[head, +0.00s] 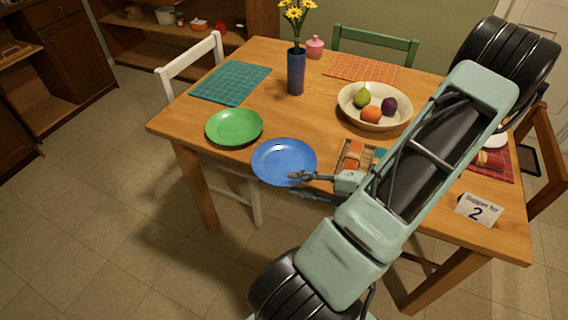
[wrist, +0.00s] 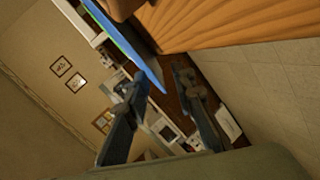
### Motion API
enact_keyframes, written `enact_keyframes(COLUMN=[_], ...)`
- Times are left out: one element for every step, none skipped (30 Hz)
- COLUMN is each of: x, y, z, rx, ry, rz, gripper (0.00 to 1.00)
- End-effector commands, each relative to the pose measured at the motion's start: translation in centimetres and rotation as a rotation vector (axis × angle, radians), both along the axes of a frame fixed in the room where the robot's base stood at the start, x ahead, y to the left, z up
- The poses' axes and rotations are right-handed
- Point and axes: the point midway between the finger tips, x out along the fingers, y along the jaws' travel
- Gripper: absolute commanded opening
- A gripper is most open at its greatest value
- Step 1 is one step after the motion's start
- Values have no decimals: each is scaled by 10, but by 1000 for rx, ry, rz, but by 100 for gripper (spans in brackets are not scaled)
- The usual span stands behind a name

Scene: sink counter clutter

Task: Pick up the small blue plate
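The blue plate (head: 280,158) lies at the front edge of the wooden table and seems to overhang it slightly. My gripper (head: 301,182) is at the plate's lower right rim in the head view, with one finger seen over the rim and the other lower. In the wrist view the blue plate (wrist: 130,45) shows nearly edge-on at the top, and its rim reaches into the gap between the spread fingers of my gripper (wrist: 162,76). The fingers are apart; I cannot tell whether either touches the plate.
A green plate (head: 234,126) lies close to the left of the blue one. A blue vase (head: 296,75) with yellow flowers and a fruit bowl (head: 351,115) stand farther back. A "Supper for 2" card (head: 479,210) is at the right front. Chairs surround the table (head: 213,165).

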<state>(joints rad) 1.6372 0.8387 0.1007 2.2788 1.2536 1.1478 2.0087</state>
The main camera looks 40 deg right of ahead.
Motion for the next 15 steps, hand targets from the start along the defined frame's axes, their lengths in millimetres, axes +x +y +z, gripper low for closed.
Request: enact_keyframes(x=[0,0,0,0,0,0,0,0,0,0,0,0,0,0,0], y=[0,0,0,0,0,0,0,0,0,0,0,0,0,0,0], z=[0,0,0,0,0,0,0,0,0,0,0,0,0,0,0], rx=[0,0,0,0,0,0,0,0,0,0,0,-1,-1,-1,0], ry=[0,0,0,0,0,0,0,0,0,0,0,0,0,0,0], rz=[0,0,0,0,0,0,0,0,0,0,0,0,0,0,0], gripper=[23,23,23,23,21,17,14,10,6,2,0,0,0,0,0])
